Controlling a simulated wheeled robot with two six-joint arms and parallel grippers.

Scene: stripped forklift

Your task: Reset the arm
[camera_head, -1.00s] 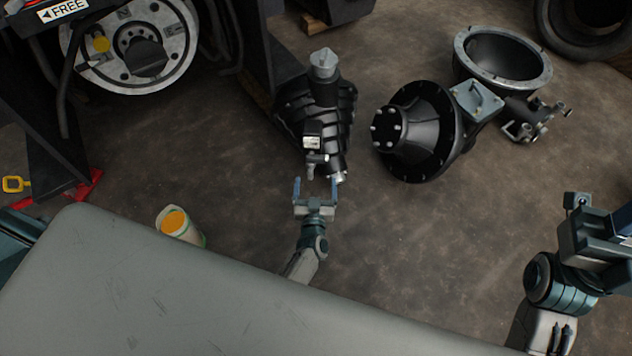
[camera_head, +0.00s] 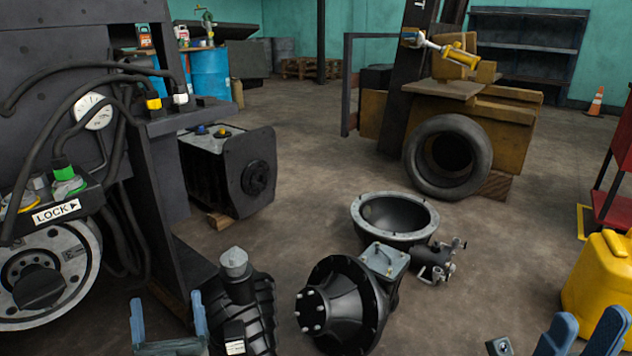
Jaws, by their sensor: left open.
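My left gripper (camera_head: 166,298) shows at the bottom left, its two blue fingers upright and apart with nothing between them. It appears just left of a black ribbed housing (camera_head: 248,308) with a grey cap. My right gripper (camera_head: 594,316) shows at the bottom right corner. Its two blue fingers are apart and seem empty; its lower part is cut off by the picture edge. Both arms behind the grippers are out of view.
A black bell-shaped housing (camera_head: 345,305) and an open grey-rimmed bowl housing (camera_head: 395,218) lie on the floor ahead. The forklift's panel and wheel hub (camera_head: 42,272) stand close on the left. A yellow canister (camera_head: 598,280) stands at the right.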

